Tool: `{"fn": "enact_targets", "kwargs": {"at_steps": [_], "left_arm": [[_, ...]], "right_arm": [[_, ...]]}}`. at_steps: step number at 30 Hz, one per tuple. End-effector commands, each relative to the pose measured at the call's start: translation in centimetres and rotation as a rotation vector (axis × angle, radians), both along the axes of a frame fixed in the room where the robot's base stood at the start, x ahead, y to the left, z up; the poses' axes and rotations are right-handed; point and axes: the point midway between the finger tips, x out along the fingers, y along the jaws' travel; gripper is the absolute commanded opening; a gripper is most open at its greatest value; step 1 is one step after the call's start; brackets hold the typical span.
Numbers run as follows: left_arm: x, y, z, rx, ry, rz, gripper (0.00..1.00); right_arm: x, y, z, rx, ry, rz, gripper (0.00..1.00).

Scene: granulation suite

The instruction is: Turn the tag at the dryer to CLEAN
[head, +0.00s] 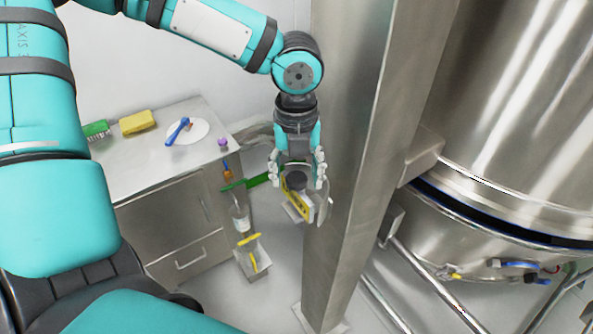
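My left gripper (297,182) points down in front of a steel column, its fingers spread apart. Between and just below the fingers is a small yellow tag (297,200), tilted, with a dark round part above it and a pale metal plate behind. The fingers partly cover it, and I cannot tell whether they touch it. No wording on the tag can be read. The dryer (510,110), a large shiny steel vessel, stands at the right behind the column. My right gripper is not in view.
The steel column (375,120) stands close to the right of the gripper. A steel cabinet (165,170) at the left carries a yellow sponge (138,122), a green brush (96,130) and a white plate with a blue-handled tool (178,132). Pipes run low at the right.

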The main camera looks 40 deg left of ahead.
Motion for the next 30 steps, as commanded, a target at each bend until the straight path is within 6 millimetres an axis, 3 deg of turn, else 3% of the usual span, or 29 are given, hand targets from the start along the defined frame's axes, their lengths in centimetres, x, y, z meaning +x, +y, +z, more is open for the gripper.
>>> {"fn": "enact_targets", "kwargs": {"at_steps": [1,11,20,30], "left_arm": [[0.0,0.0,0.0,0.000,0.000,0.000,0.48],[0.0,0.0,0.1,0.001,-0.001,0.000,0.07],[0.0,0.0,0.2,-0.001,0.001,0.042,0.07],[0.0,0.0,0.3,-0.001,0.002,0.269,0.07]], "right_arm": [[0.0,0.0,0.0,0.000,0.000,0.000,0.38],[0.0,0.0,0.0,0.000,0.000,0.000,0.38],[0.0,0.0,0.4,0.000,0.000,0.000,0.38],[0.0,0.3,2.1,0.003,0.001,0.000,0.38]]}}
